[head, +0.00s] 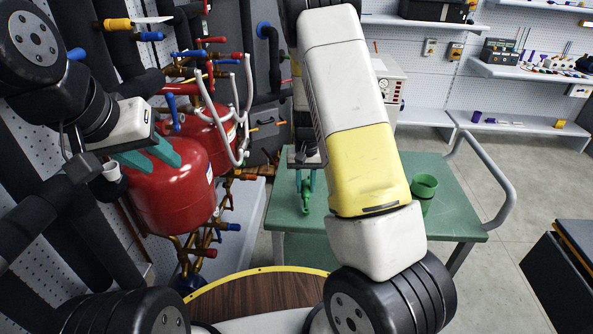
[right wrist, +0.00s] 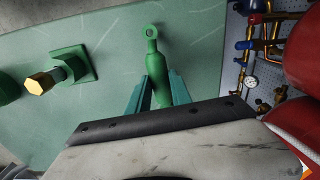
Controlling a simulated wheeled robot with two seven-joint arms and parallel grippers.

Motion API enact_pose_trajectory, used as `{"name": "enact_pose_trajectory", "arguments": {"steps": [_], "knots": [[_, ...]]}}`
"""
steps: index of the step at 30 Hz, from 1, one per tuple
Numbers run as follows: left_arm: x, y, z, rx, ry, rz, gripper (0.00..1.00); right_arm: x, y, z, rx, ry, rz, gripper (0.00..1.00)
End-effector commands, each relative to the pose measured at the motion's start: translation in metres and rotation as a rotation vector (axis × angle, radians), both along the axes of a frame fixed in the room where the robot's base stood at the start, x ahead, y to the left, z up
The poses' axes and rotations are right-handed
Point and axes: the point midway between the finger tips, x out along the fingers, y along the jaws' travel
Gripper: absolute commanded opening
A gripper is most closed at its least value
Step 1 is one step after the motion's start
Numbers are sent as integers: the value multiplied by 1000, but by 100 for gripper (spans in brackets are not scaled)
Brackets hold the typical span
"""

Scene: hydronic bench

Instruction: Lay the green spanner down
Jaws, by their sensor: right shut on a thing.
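The green spanner (head: 306,197) is in my right gripper (head: 306,181), over the left part of the green table top (head: 350,222). In the right wrist view the spanner (right wrist: 154,62) sits between the two teal fingers (right wrist: 158,96), with its ringed end pointing away from the gripper. I cannot tell whether the spanner touches the table. My right arm hides part of the table in the head view. My left gripper (head: 147,156) has its fingers apart and empty, in front of the red tank (head: 172,190).
A green cup (head: 424,186) stands at the table's right. In the right wrist view a green block with a brass hex piece (right wrist: 42,83) is on the table. Pipes and valves crowd the left side.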

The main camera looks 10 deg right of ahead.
Motion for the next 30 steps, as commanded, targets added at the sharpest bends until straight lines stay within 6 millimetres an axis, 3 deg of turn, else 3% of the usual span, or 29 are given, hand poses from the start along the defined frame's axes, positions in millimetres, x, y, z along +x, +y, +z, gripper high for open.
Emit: {"name": "enact_pose_trajectory", "arguments": {"steps": [30], "knots": [[0,0,0,0,0,0,36,0,0,-8,0,0,-1,0]]}}
